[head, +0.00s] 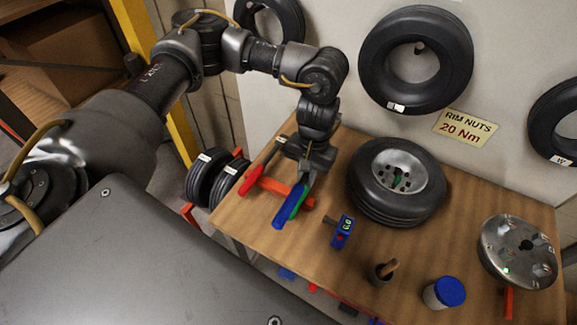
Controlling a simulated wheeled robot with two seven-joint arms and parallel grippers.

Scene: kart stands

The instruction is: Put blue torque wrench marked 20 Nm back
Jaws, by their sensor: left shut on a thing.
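My left gripper (306,172) comes down over the left part of the wooden workbench. It is shut on what looks like the blue torque wrench (289,205), whose blue handle slants down and left below the fingers. A green strip shows along the handle's right side. An orange-red holder (272,187) lies behind and beside it, and a red-handled tool (251,180) sits at its left. The gripper hides the wrench's upper part. I cannot read a 20 Nm mark on the wrench, nor tell whether it touches the holder. My right gripper is not in view.
A wheel with tyre (397,182) lies right of the gripper. In front are a blue gauge (342,232), a dark cup (382,273) and a blue-lidded jar (444,293). A metal disc (517,252) is far right. A sign reading "RIM NUTS 20 Nm" (465,127) hangs behind.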

